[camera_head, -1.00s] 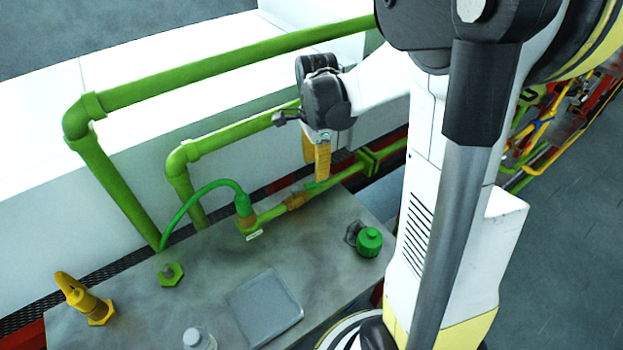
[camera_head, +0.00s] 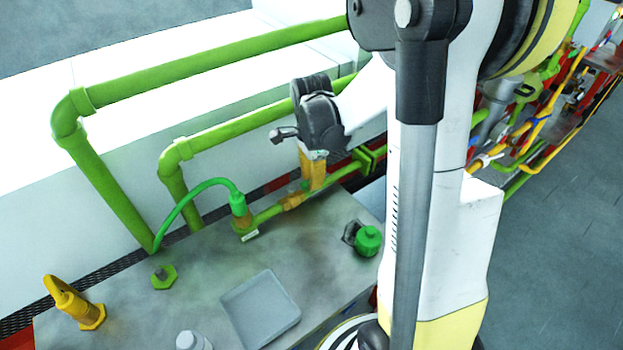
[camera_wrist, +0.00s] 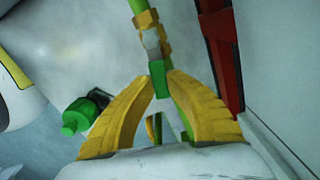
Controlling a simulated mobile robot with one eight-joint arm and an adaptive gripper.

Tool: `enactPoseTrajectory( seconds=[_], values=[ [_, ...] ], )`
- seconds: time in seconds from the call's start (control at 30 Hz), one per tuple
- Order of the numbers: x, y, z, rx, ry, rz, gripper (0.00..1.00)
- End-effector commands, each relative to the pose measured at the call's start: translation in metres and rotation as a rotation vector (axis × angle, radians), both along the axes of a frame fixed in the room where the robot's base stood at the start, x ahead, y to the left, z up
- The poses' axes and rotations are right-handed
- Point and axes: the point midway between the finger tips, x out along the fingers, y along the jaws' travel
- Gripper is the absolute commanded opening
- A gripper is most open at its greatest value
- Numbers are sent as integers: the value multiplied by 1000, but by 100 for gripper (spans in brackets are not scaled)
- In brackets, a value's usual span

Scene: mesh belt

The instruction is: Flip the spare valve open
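A green pipe (camera_head: 268,214) with a brass-coloured fitting (camera_head: 292,200) runs along the back of the grey bench; this looks like the valve's place. The fitting also shows in the wrist view (camera_wrist: 150,38). My gripper (camera_head: 315,187) points down at the pipe, just right of the fitting. In the wrist view its two yellow fingers (camera_wrist: 163,76) are apart, with a narrow green piece (camera_wrist: 180,92) between them. I cannot tell whether they touch it, or whether it is the valve's handle. The fingers partly hide the pipe.
A green hose joint (camera_head: 240,210) stands left of the fitting. A green cap-like part (camera_head: 368,240) sits at the bench's right, a grey tray (camera_head: 262,308) in front and a yellow fitting (camera_head: 75,302) at left. Large green pipes (camera_head: 210,70) run behind.

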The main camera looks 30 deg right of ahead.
Motion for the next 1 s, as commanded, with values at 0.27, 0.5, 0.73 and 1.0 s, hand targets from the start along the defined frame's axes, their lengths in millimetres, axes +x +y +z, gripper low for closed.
enactPoseTrajectory(
  seconds=[0.27,0.5,0.73,1.0],
  values=[
    [4,0,-1,0,2,81,0],
    [12,0,-1,0,2,230,0],
    [12,0,-1,0,1,230,20],
    [12,-1,-1,0,1,228,41]
  ],
)
